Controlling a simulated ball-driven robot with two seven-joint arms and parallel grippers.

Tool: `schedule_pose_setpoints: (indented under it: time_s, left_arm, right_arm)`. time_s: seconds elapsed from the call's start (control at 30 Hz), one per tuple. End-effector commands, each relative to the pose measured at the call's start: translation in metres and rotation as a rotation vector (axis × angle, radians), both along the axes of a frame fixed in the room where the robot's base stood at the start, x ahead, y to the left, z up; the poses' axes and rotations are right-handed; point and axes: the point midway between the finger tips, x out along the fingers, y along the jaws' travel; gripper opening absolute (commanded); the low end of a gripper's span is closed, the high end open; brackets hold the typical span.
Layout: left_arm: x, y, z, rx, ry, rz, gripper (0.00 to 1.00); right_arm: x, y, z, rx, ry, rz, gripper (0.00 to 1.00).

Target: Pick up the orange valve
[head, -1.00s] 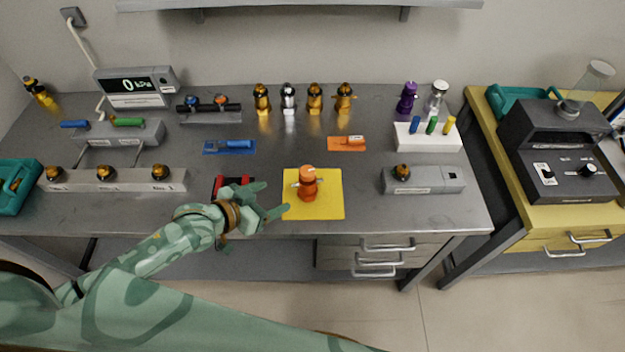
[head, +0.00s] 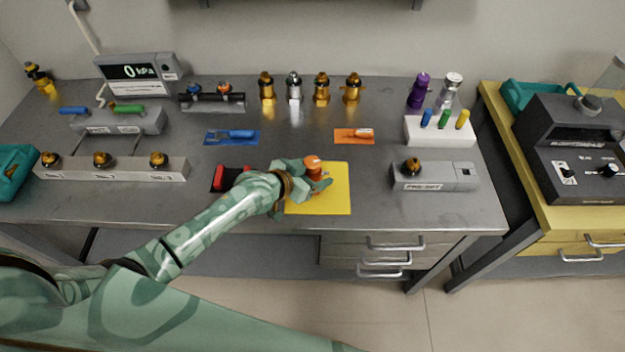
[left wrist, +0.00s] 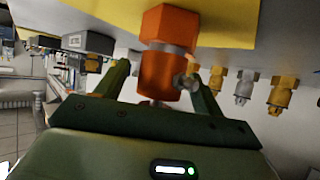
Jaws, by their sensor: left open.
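The orange valve (head: 313,167) stands upright on a yellow mat (head: 335,198), its lower part hidden by my gripper in the head view. My left gripper (head: 307,182) is at the valve, with its fingers open around it. In the left wrist view the valve (left wrist: 166,70) shows large between the two fingers (left wrist: 165,92), with a grey band and a small metal side fitting. I cannot tell whether a finger touches it. My right gripper is not in view.
A red item on a black mat (head: 232,180) lies left of the yellow mat. An orange mat (head: 354,136) with a tool lies behind. Several gold and silver valves (head: 294,88) stand at the back. A grey block (head: 434,177) stands to the right.

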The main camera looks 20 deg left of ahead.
Motion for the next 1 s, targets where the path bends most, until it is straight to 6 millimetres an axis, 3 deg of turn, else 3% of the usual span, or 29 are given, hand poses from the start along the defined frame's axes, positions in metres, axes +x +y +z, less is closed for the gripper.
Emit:
schedule_pose_setpoints:
  time_s: [0.13, 0.33, 0.4, 0.73, 0.9, 1.0]
  left_arm:
    - [0.0, 0.0, 0.001, 0.0, 0.0, 0.0, 0.66]
    - [0.0, 0.0, 0.001, 0.001, -0.001, 0.0, 0.1]
    - [0.001, 0.0, 0.002, -0.002, -0.004, 0.001, 0.0]
    - [0.001, 0.0, 0.011, 0.0, -0.005, 0.0, 0.0]
    - [0.001, 0.0, 0.038, -0.001, -0.008, -0.001, 0.0]
    - [-0.015, -0.007, 0.059, -0.005, -0.005, 0.0, 0.0]
  right_arm:
    - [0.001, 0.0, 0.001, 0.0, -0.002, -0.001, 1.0]
    - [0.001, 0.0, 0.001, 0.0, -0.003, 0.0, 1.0]
    - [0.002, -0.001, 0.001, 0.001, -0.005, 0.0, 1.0]
    - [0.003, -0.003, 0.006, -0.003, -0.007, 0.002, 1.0]
    - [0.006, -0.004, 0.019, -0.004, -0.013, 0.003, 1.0]
    - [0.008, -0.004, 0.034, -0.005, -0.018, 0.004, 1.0]
